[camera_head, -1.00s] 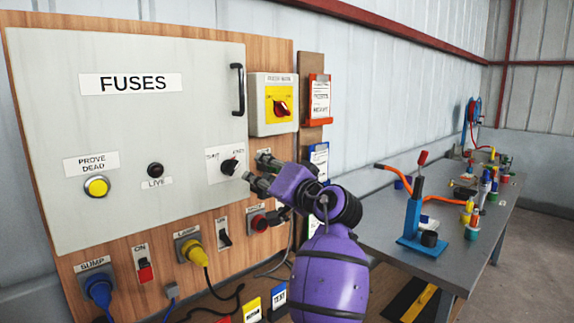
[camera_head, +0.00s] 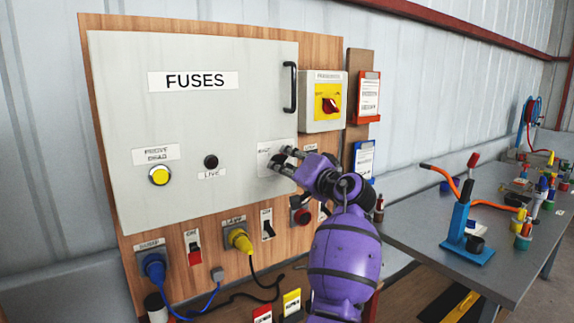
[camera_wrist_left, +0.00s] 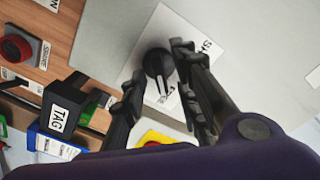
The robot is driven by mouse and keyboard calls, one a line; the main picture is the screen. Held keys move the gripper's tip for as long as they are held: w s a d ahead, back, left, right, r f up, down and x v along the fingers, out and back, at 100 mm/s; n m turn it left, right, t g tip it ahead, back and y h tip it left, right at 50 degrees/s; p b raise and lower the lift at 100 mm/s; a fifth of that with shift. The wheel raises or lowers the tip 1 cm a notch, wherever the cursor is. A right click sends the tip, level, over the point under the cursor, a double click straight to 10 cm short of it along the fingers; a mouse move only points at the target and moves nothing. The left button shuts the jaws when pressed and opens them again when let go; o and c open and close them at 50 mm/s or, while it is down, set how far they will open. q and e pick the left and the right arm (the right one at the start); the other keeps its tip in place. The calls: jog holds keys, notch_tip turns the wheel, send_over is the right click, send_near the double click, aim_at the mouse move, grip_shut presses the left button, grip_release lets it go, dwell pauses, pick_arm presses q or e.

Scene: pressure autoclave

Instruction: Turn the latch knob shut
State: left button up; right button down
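The latch knob (camera_wrist_left: 157,62) is round and black with a pale pointer line, on a white plate (camera_wrist_left: 190,22) at the fuse door's lower right. In the wrist view its pointer line faces the bottom of the picture. My left gripper (camera_wrist_left: 156,66) is open, with one finger on each side of the knob. A gap shows beside the knob's left side; I cannot tell whether the right finger touches it. In the head view my left gripper (camera_head: 279,159) is over the plate and largely hides the knob. My right gripper is not in view.
The grey fuse door (camera_head: 215,120) has a black handle (camera_head: 290,87) at its right edge. A red rotary switch (camera_head: 331,105) is above right. A red button (camera_head: 301,216) and plugs sit below. A bench (camera_head: 415,235) with tools stands to the right.

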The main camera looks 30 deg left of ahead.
pick_arm(q)
grip_shut()
